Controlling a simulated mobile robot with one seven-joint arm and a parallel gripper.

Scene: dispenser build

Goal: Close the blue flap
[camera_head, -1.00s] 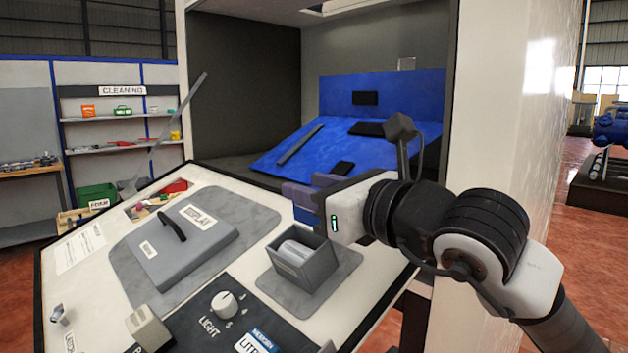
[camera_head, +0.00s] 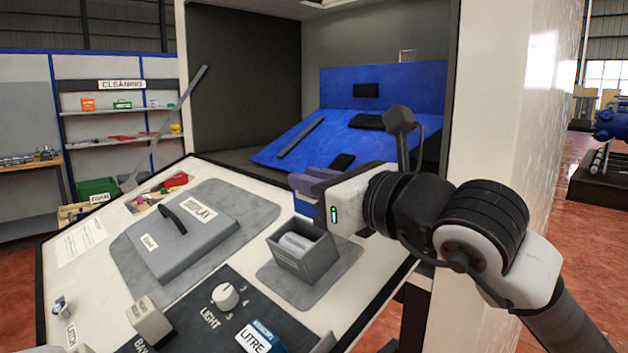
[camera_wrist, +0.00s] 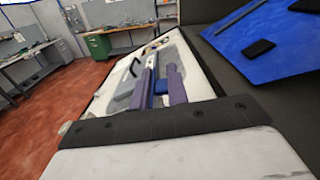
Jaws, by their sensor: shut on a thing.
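The big blue panel (camera_head: 345,128) is inside the dispenser's open bay in the head view. Its lower part slopes forward and its back part stands upright. It also shows at the upper right of the wrist view (camera_wrist: 270,45). My gripper (camera_head: 304,184) is in front of the panel and apart from it, over the right part of the white control board. Its purple fingers (camera_wrist: 162,88) are shut on a small blue piece (camera_wrist: 160,86), which is mostly hidden between them. I cannot tell whether this piece belongs to a flap.
A grey open box (camera_head: 303,262) with a light cylinder stands just below my gripper. A grey lid with a black handle (camera_head: 180,240) lies to its left on the white control board (camera_head: 95,270). The dispenser's white side wall (camera_head: 510,100) is close on the right.

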